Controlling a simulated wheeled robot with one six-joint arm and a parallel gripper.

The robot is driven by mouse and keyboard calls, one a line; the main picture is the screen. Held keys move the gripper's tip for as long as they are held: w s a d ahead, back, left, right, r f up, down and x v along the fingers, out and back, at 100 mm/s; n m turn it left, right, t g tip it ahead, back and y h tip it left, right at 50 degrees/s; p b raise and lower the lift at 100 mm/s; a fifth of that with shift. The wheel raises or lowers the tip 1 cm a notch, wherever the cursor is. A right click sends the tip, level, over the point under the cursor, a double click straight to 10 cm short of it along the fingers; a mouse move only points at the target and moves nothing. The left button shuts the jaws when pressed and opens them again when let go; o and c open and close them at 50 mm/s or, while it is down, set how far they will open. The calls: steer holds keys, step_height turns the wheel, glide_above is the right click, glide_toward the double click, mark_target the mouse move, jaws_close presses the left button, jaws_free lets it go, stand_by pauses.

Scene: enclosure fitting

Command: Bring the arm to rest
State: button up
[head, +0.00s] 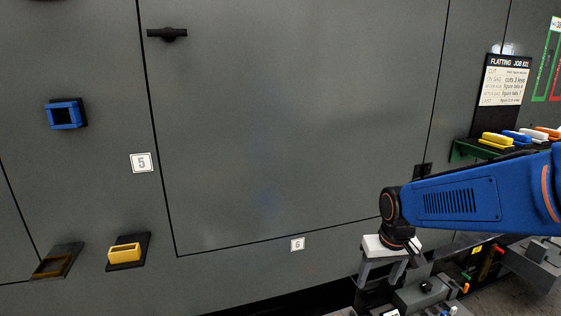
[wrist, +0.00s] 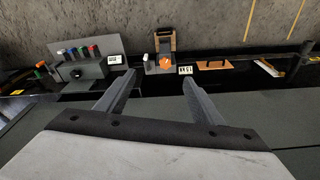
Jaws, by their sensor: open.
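My gripper (head: 379,274) hangs at the lower right of the head view, below the end of my blue arm, in front of the grey enclosure (head: 300,130). Its two grey fingers stand apart and point downward. In the wrist view my gripper (wrist: 157,88) is open, with nothing between the fingers. It is above dark grey and black surfaces, and equipment lies beyond the fingertips. I cannot tell its exact distance from the surface below.
The enclosure bears a blue frame (head: 64,114), a yellow frame (head: 124,252) and a black handle (head: 167,34). A green shelf (head: 459,151) at right holds coloured pieces under a job board (head: 502,80). Grey fixtures (head: 425,293) crowd the lower right. A switch with an orange knob (wrist: 165,62) stands beyond the fingers.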

steer(key=s+d+r+t, duration=0.1)
steer(key=s+r, duration=0.2)
steer(key=s, duration=0.6)
steer(key=s+d+r+t, duration=0.1)
steer(key=s+d+r, duration=0.1)
steer(key=s, duration=0.8)
steer(key=shift+r+m+t, duration=0.3)
steer(key=shift+r+m, duration=0.1)
steer(key=shift+r, duration=0.15)
steer(key=shift+s, duration=0.1)
steer(key=shift+c, duration=0.6)
stand_by(0.5)
